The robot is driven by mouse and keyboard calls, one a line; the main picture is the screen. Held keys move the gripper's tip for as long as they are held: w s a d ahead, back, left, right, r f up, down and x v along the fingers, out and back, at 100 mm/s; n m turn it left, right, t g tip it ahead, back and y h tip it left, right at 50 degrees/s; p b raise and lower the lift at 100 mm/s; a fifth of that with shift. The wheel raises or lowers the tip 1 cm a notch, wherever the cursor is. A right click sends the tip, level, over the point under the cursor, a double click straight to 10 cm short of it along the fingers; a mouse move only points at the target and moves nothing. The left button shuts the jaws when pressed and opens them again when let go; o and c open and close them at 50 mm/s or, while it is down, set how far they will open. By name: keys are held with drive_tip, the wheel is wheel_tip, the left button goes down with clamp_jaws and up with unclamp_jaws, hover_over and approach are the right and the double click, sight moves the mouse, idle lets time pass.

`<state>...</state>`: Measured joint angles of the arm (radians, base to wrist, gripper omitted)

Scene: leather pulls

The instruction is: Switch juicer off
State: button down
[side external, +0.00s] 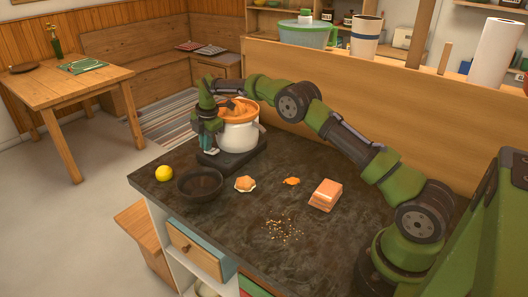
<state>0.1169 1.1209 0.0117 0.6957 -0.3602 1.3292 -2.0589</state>
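The juicer stands at the far end of the dark counter. It has a white body (242,138), an orange top (240,112) and a black base (232,154). My gripper (208,146) points down at the left side of the juicer, low over the base. It is too small and dark to tell whether its fingers are open or shut, or whether they touch the juicer. No switch on the juicer can be made out; my gripper and wrist cover part of its left side.
A dark bowl (200,184) sits just in front of the juicer, with a lemon (164,173) to its left. A pastry-like piece (245,184), an orange scrap (291,181), a stacked pink block (325,195) and crumbs (283,231) lie on the counter. A wooden partition (350,115) runs behind.

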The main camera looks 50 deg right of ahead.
drive_tip(key=shift+w+f, duration=0.2)
drive_tip(key=shift+f, duration=0.6)
drive_tip(key=shift+s+r, duration=0.2)
drive_tip(key=shift+s, duration=0.7)
wheel_tip(320, 180, up, 17)
drive_tip(key=s, duration=0.3)
approach(215, 152)
drive_tip(key=w+f, duration=0.1)
drive_tip(key=f, duration=0.1)
drive_tip(key=w+f, duration=0.3)
drive_tip(key=f, duration=0.2)
drive_tip(key=shift+w, duration=0.35)
